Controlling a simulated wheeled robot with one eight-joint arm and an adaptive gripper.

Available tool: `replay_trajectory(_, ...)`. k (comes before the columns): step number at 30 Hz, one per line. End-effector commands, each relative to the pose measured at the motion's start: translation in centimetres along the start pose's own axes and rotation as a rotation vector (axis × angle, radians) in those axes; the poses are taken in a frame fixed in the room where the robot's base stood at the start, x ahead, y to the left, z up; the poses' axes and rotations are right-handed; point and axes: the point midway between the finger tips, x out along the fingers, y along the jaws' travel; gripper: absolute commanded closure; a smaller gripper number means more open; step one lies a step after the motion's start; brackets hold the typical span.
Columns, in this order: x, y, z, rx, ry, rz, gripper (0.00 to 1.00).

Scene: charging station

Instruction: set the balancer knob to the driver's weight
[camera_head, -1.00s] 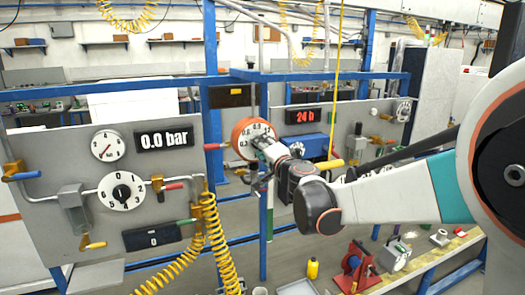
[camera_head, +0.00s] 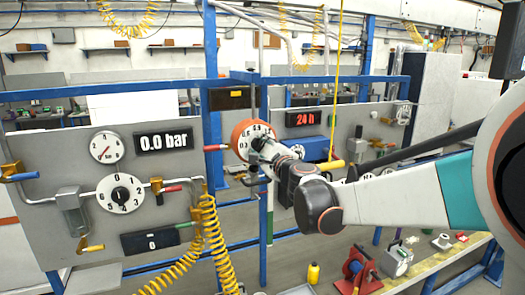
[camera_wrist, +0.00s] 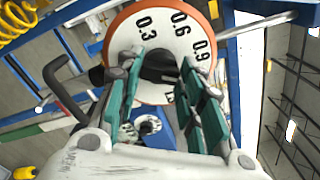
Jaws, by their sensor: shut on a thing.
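An orange-rimmed round dial (camera_head: 239,129), likely the balancer's, has a white face with dark numbers. In the wrist view the white face (camera_wrist: 157,27) shows 0.3, 0.6 and 0.9 along its top. A dark knob (camera_wrist: 160,66) is at its middle, partly hidden between the fingers. My gripper (camera_head: 259,148) reaches the dial from the lower right and covers its lower part. In the wrist view my gripper (camera_wrist: 158,75), with green-padded fingers, is shut on the knob from both sides. The knob's pointer cannot be made out.
A grey panel at left carries a gauge (camera_head: 107,148), a 0.0 bar display (camera_head: 164,141) and a numbered dial (camera_head: 121,193). A 24 h display (camera_head: 303,118) is right of the orange dial. A yellow coiled hose (camera_head: 212,240) hangs below. A bench (camera_head: 445,262) holds several tools at lower right.

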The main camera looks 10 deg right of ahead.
Motion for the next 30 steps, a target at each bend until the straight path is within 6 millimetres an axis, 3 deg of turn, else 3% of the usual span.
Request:
replay_trajectory(12,-0.05,0.06,-0.08,0.191,0.001,-0.001,0.89)
replay_trajectory(29,-0.08,0.09,-0.08,0.218,0.001,0.000,0.89)
replay_trajectory(30,-0.08,0.09,-0.09,0.218,0.001,0.000,0.58)
